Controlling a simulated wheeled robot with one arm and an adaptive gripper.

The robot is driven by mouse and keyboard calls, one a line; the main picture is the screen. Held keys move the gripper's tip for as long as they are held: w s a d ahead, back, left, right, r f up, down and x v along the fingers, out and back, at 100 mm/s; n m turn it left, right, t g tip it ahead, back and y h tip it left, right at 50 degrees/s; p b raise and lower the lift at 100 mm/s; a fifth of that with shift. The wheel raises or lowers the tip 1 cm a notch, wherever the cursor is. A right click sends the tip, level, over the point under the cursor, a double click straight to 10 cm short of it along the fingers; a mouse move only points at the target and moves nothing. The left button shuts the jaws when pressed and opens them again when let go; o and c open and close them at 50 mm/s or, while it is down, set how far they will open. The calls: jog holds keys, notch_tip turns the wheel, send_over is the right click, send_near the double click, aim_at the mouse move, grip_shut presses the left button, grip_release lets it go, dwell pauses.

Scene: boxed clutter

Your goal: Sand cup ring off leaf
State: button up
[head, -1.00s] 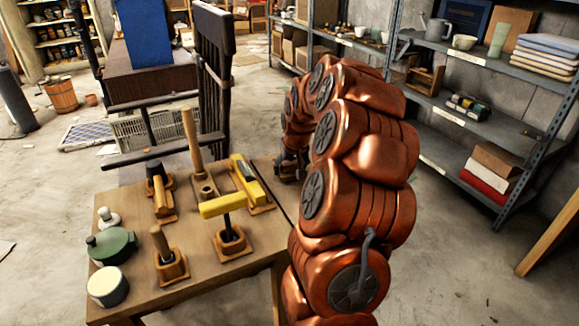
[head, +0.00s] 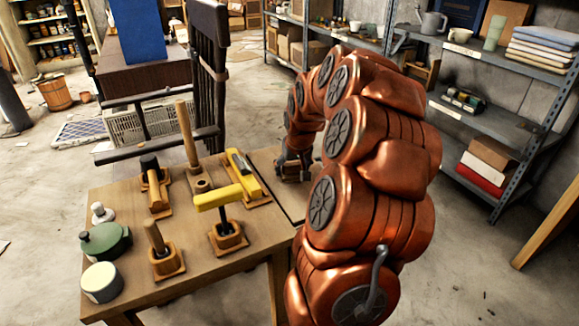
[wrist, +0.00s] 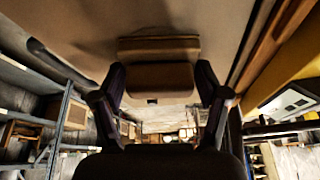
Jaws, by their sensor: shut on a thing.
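My gripper (head: 293,160) is at the far right part of the wooden table (head: 215,275), partly behind my arm. In the wrist view its two dark fingers (wrist: 160,95) are closed on the sides of a brown block (wrist: 160,78). A wider brown piece (wrist: 158,46) lies just beyond the block, against the tabletop. I cannot tell whether the block touches it. In the head view a small brown piece (head: 293,174) shows beneath the fingers. A dark seam (head: 272,198) separates the right leaf from the rest of the table. No cup ring can be made out.
Several tools stand in wooden holders on the table, including a yellow-topped one (head: 218,197), a long yellow one (head: 243,176) and a tall dowel (head: 188,140). A green pot (head: 107,241) and white-lidded tin (head: 101,283) are at left. A dark chair (head: 209,75) stands behind; metal shelves (head: 470,125) are right.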

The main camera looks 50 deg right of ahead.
jog(key=shift+s+a, duration=0.2)
jog(key=shift+s, duration=0.3)
jog(key=shift+s+a, duration=0.15)
jog(key=shift+s, duration=0.3)
jog(key=shift+w, duration=0.1)
